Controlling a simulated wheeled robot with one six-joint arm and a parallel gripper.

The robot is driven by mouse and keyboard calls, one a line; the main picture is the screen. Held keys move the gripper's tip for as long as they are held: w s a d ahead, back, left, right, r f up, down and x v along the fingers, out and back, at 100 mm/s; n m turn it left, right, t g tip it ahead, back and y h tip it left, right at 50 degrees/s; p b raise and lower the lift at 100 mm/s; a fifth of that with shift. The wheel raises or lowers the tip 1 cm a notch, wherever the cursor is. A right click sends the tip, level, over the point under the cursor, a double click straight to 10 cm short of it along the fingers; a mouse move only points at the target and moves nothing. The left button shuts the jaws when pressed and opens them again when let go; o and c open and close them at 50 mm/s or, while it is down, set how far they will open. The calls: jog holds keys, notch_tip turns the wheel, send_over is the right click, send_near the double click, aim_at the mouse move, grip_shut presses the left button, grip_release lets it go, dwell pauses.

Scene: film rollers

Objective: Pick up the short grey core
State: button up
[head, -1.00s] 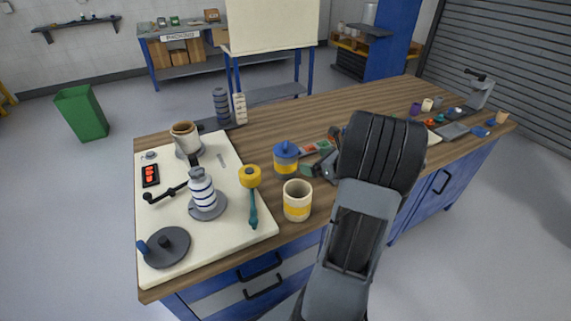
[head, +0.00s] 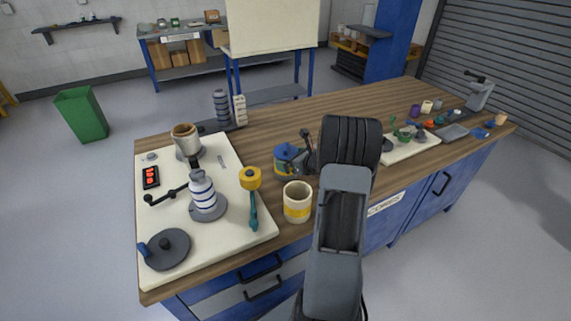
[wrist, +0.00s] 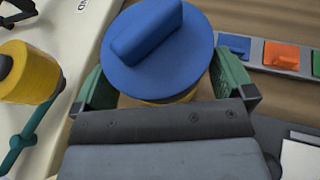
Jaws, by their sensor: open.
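A small grey cylinder (head: 437,102) stands among small coloured pieces at the far right of the bench in the head view; it may be the short grey core, but it is too small to be sure. My gripper (wrist: 165,85) is open over a canister with a blue lid (wrist: 158,50) and a yellow band. Its green fingers are to the left and right of the canister; the wrist view does not show clear contact. In the head view the canister (head: 284,165) is partly hidden by my gripper. No grey core shows between the fingers.
A white board (head: 222,233) at left carries a striped bottle (head: 202,190) and a yellow-headed tool (head: 251,180). A pale mat (head: 410,149) lies at right.

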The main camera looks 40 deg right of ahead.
jog(key=shift+w+a+f, duration=0.1)
jog(key=shift+w+f, duration=0.1)
jog(key=shift+w, duration=0.3)
jog(key=shift+c, duration=0.3)
jog(key=c, duration=0.7)
